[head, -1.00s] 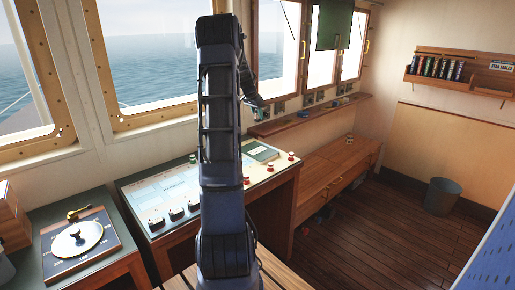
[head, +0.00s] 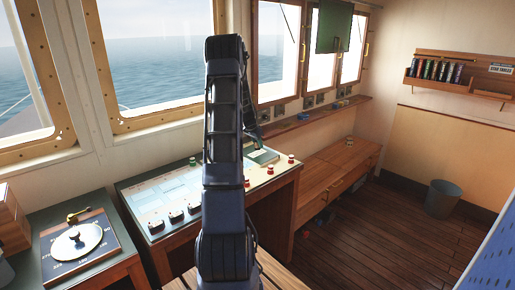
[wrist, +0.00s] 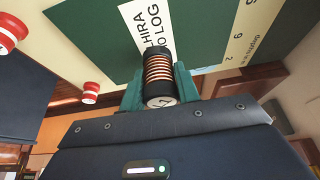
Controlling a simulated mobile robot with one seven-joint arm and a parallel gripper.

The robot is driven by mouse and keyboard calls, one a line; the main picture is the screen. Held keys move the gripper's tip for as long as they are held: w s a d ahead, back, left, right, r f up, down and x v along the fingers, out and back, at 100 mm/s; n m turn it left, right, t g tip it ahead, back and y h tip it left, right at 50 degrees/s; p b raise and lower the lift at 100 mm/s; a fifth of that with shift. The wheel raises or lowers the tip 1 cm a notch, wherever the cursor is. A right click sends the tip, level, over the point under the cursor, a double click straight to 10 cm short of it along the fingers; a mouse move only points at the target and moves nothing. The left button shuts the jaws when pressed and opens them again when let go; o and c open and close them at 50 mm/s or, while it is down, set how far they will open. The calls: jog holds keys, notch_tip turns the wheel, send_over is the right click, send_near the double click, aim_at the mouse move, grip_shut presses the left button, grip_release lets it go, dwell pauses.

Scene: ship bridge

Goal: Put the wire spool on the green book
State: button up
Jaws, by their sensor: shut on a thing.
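The wire spool (wrist: 158,68) has copper-coloured windings between black ends, one with a pale face. My gripper (wrist: 159,84) is shut on it, with a green finger on each side. In the wrist view the spool appears in front of the green book (wrist: 95,32), overlapping its white label. I cannot tell whether spool and book touch. In the head view the green book (head: 262,156) lies on the right part of the chart console, partly hidden by my arm. The spool is not visible there.
Red-and-white knobs (head: 291,159) stand on the console (head: 160,197) beside the book; one knob (wrist: 90,86) shows close in the wrist view. A shelf ledge (head: 305,120) runs under the windows behind. A low wooden cabinet (head: 330,170) stands to the right.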

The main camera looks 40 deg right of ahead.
jog(key=shift+f, duration=1.15)
jog(key=shift+f, duration=0.1)
jog(key=o, duration=1)
jog(key=shift+c, duration=0.2)
jog(key=v, duration=1.2)
